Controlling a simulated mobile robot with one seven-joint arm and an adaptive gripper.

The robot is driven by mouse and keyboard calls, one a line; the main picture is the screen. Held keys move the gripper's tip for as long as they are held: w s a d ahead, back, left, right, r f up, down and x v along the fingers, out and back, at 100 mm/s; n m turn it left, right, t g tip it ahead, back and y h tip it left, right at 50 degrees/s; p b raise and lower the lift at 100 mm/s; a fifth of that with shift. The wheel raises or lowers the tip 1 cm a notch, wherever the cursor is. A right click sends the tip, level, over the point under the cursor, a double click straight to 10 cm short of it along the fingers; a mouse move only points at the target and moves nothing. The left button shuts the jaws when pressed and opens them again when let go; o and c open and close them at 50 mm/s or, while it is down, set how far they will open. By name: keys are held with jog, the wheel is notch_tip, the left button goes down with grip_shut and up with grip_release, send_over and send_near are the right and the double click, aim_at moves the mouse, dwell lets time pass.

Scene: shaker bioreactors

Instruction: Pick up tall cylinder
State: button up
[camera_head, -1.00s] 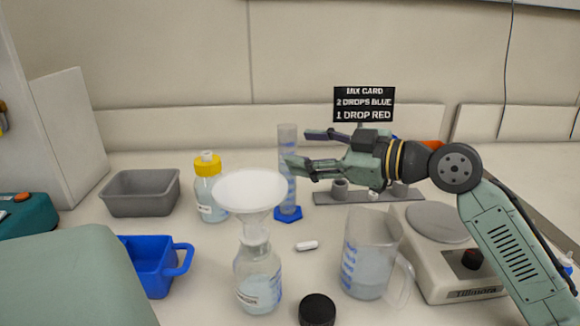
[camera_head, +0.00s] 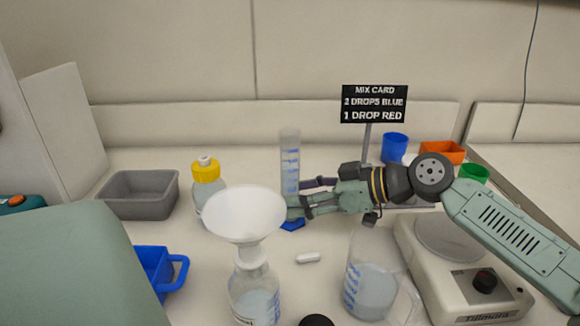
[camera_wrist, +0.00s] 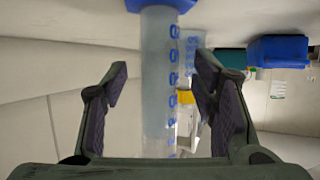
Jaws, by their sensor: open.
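The tall cylinder (camera_head: 290,160) is a clear graduated tube with blue markings on a blue base, standing upright behind the funnel. In the wrist view the cylinder (camera_wrist: 158,85) runs between my two open fingers, with its blue base at the top of the picture. My gripper (camera_head: 303,198) is low beside the cylinder, its fingertips reaching the lower part of the tube from the right. In the wrist view my gripper (camera_wrist: 160,90) has a finger on each side of the tube, with gaps on both sides. The exact contact is hidden in the head view.
A white funnel (camera_head: 245,214) on a bottle stands in front. A yellow-capped bottle (camera_head: 206,180) stands left of the cylinder. A beaker (camera_head: 368,280) and a hotplate (camera_head: 470,290) are at the front right. A mix card (camera_head: 374,103) stands behind my arm. A white stir bar (camera_head: 308,258) lies on the table.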

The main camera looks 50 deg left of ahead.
jog(key=shift+p+x, duration=0.3)
jog(key=shift+x, duration=1.25)
jog(key=shift+w, duration=0.1)
jog(key=shift+c, duration=0.3)
grip_shut()
